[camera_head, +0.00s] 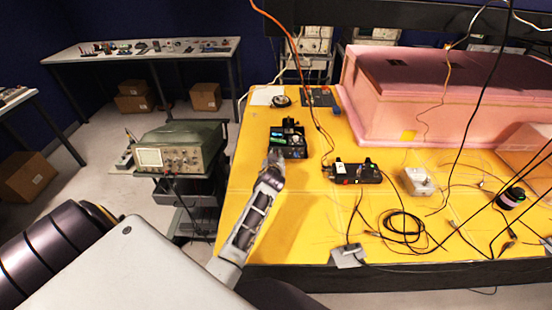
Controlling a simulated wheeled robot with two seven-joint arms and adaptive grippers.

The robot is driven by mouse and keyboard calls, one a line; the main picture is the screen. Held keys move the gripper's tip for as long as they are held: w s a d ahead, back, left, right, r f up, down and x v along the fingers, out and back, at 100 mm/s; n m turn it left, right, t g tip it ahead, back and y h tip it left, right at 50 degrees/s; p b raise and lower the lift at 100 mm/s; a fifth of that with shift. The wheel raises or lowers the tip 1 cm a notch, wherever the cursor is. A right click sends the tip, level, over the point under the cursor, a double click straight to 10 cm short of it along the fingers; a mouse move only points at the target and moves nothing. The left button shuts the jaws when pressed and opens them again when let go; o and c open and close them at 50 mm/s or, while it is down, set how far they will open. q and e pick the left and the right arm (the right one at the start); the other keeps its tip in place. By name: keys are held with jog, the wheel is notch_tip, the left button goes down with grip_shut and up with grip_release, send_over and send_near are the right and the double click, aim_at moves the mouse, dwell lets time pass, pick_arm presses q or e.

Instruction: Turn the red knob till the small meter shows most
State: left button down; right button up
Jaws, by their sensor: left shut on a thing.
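A small black box (295,153) with lit green and blue patches on its face stands on the yellow tabletop. The small meter's reading is too small to make out. My left gripper (275,158) reaches in from below and is shut at the near left part of this box, at the place of the red knob. The fingers hide the knob, so I see no red there. My right gripper is not in view.
Another black box (357,172) with small knobs stands to the right on the yellow table (290,225). A light grey box (417,181), coiled black cables (402,225) and loose wires lie further right. A pink foam block (430,100) fills the back right. An oscilloscope (180,150) stands left.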

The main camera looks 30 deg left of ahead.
pick_arm(q)
jog(key=c, duration=1.6)
grip_release()
jog(key=shift+o, duration=0.2)
jog(key=shift+v, duration=3.75)
